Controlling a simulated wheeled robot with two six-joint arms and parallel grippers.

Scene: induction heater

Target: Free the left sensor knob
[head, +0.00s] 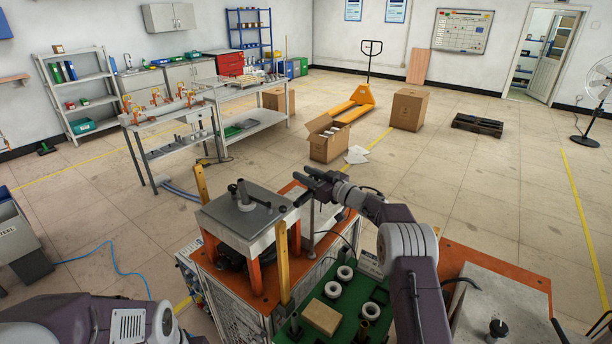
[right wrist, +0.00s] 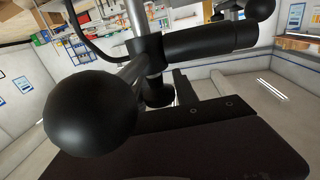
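The heater's top plate (head: 240,222) carries an upright grey post with black-tipped cross rods. A black ball knob (head: 283,208) ends the rod on the right, and another dark knob (head: 232,187) shows on the left. My right gripper (head: 304,186) is just right of the plate, its two dark fingers apart and pointing left. In the right wrist view a large black ball knob (right wrist: 90,115) is close at the left, on a rod to a black hub. A black cylinder (right wrist: 212,40) extends right of the hub. I cannot tell which is the left sensor knob. My left gripper is out of view.
Yellow-orange posts (head: 282,262) flank the heater. A green tray (head: 342,310) right of it holds white rings (head: 344,273) and a tan block (head: 321,317). A grey slab (head: 500,300) is at the lower right.

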